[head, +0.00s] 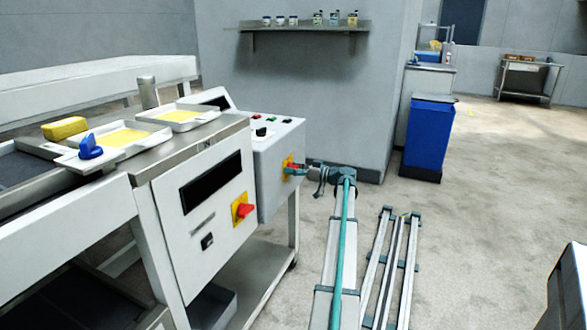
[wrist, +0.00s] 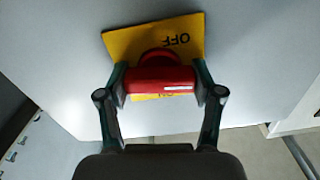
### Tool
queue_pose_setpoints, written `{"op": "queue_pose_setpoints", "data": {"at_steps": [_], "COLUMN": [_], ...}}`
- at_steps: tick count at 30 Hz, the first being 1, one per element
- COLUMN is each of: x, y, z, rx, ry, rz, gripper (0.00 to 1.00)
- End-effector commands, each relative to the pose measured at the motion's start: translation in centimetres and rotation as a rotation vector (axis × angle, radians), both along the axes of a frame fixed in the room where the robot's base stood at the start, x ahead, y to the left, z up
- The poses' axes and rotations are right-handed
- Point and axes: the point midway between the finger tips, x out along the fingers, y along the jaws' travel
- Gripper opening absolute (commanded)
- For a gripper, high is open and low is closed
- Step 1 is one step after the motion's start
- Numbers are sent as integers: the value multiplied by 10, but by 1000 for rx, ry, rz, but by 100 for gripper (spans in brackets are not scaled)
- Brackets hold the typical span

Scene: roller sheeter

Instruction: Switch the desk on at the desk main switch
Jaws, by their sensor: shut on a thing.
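A red rotary handle (wrist: 160,80) sits on a yellow plate (wrist: 118,45) on the side of the grey control desk (head: 270,165). In the head view the yellow plate (head: 289,159) is partly hidden by my gripper (head: 297,169). In the wrist view my gripper (wrist: 160,82) is shut on the red handle, one finger at each end. The handle lies crosswise between the fingers, with a white mark near its right end. "OFF" reads upside down above the handle; "ON" is mostly hidden below it.
A second red switch on a yellow plate (head: 243,209) is on the white cabinet (head: 190,250) at left. Small buttons sit on top of the grey desk. A blue bin (head: 428,138) stands behind my arm. Floor rails lie to the right; the floor beyond is open.

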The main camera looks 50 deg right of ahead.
Motion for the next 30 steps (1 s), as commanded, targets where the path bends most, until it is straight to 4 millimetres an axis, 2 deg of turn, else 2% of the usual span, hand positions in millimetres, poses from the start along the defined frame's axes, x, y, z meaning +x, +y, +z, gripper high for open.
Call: {"op": "queue_pose_setpoints", "data": {"at_steps": [30], "x": [0], "y": [-1], "z": [3], "rx": [915], "ry": [231], "rz": [1], "gripper": [31]}}
